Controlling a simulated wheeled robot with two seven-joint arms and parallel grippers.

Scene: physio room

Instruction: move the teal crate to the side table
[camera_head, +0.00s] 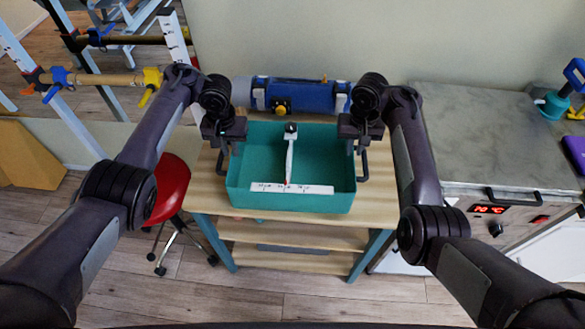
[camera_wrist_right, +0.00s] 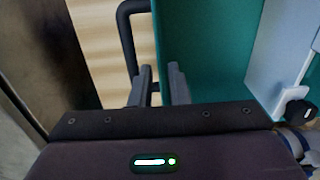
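The teal crate (camera_head: 325,200) stands upright on a wooden-topped table with shelves (camera_head: 380,205), and I cannot tell whether it touches the top. A white strip and a white goniometer-like tool (camera_head: 290,160) lie in it. My left gripper (camera_head: 224,146) is at the crate's left wall by a dark handle; its fingers are too small to read. My right gripper (camera_head: 357,146) is at the right wall by the other handle (camera_head: 363,166). In the right wrist view its fingers (camera_wrist_right: 161,85) straddle the teal wall (camera_wrist_right: 205,45) closely. I cannot tell which table is the side table.
A blue roll-shaped object (camera_head: 305,95) lies behind the crate. A grey-topped cabinet (camera_head: 480,130) with a red display stands right of the table. A red stool (camera_head: 170,188) is at the left, with a rail frame (camera_head: 95,80) behind it.

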